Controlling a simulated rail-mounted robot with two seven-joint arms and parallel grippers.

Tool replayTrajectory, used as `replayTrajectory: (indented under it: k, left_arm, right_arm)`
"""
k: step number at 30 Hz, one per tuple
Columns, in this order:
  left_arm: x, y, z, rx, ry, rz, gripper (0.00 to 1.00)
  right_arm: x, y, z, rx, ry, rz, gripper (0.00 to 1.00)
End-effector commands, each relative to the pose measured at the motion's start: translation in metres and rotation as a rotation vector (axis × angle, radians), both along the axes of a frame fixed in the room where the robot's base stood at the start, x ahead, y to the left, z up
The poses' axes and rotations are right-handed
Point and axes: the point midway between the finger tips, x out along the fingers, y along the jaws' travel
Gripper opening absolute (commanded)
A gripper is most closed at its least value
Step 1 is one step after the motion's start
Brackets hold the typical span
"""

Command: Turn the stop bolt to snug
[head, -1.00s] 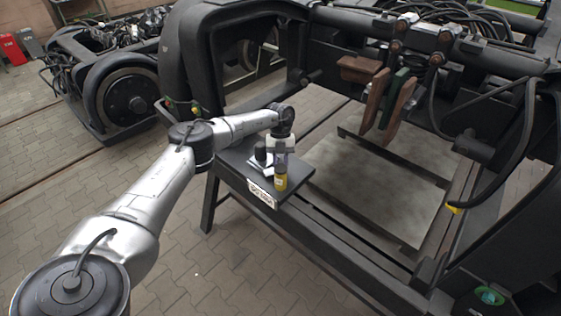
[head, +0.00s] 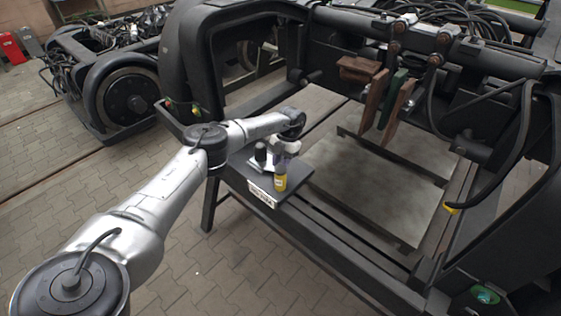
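My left arm reaches in from the left, and its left gripper (head: 284,158) hangs over a small black shelf (head: 297,183) on the bogie frame. The gripper is small and partly hidden by its own wrist, so its opening does not show. A yellow bottle-like item with a dark top (head: 280,181) stands on the shelf just below and in front of it. A black cylinder (head: 260,153) stands to its left. I cannot tell whether the gripper touches either. I cannot pick out the stop bolt for certain. My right gripper is not in view.
The dark bogie frame (head: 330,245) fills the right side. Brown and green plates (head: 388,103) hang from its crossbar, and a thick black cable (head: 505,175) loops at right. Another bogie with a wheel (head: 130,103) stands back left. Paved floor (head: 190,262) is clear in front.

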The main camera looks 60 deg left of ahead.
Motion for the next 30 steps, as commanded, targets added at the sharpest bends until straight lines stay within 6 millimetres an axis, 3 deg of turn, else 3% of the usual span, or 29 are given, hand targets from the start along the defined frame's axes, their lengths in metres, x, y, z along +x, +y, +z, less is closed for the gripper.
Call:
replayTrajectory:
  k: [12, 29, 30]
  left_arm:
    - [0.0003, -0.0006, 0.0006, 0.001, -0.001, -0.169, 0.01]
    - [0.0005, -0.0007, 0.0005, -0.001, -0.001, -0.191, 0.01]
    - [0.0005, -0.0007, 0.0005, 0.000, -0.001, -0.190, 0.28]
  right_arm:
    - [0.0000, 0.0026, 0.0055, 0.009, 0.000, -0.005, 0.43]
    - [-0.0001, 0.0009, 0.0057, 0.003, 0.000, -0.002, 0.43]
    - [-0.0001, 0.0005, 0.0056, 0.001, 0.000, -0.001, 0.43]
